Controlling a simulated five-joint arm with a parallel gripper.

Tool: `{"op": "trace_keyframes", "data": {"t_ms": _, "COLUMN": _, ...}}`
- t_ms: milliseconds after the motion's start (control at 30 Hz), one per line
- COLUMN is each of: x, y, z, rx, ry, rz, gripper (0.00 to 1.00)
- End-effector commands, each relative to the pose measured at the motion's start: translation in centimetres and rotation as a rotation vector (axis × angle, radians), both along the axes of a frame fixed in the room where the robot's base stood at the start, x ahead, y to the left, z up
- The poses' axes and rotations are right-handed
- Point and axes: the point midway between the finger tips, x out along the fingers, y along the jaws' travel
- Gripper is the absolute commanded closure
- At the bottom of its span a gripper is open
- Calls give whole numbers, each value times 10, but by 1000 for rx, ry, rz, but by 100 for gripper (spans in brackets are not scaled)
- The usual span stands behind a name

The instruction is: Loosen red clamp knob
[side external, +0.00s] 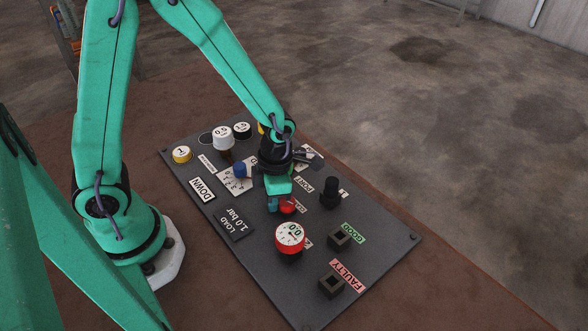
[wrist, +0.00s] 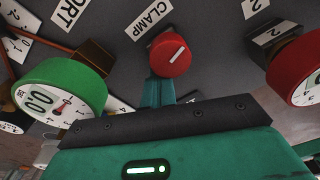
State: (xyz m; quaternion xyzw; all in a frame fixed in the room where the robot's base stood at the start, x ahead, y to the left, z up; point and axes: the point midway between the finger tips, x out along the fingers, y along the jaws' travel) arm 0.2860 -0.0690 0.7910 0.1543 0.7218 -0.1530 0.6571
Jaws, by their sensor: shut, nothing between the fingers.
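The red clamp knob (wrist: 171,54) is round, with a white pointer line on its face slanting up to the right. It stands beside the white CLAMP label (wrist: 148,20) in the wrist view. In the side view the knob (side external: 288,207) shows partly, right below my gripper. My gripper (wrist: 158,92) is shut and empty, its teal fingers right beside the knob's lower edge in the wrist view. In the side view my gripper (side external: 272,203) points down at the panel (side external: 265,275). I cannot tell whether the fingertips touch the knob.
A red-rimmed gauge (side external: 290,237) stands close to the knob. A green-rimmed gauge (wrist: 62,87) is at left in the wrist view. A black knob (side external: 330,192), GOOD socket (side external: 339,236) and FAULTY socket (side external: 332,285) are to the right. A blue knob (side external: 240,170) stands left.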

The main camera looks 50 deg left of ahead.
Motion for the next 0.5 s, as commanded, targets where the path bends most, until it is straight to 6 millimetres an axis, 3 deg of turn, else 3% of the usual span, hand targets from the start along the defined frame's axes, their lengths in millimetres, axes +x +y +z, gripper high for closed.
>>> {"op": "trace_keyframes", "data": {"t_ms": 33, "x": 22, "y": -29, "z": 2, "rx": -26, "ry": -95, "rz": -67, "gripper": 86}}
{"op": "trace_keyframes", "data": {"t_ms": 67, "x": 22, "y": -29, "z": 2, "rx": -26, "ry": -95, "rz": -67, "gripper": 81}}
{"op": "trace_keyframes", "data": {"t_ms": 100, "x": 22, "y": -29, "z": 2, "rx": -26, "ry": -95, "rz": -68, "gripper": 84}}
{"op": "trace_keyframes", "data": {"t_ms": 500, "x": 23, "y": -29, "z": 10, "rx": -27, "ry": -99, "rz": -72, "gripper": 84}}
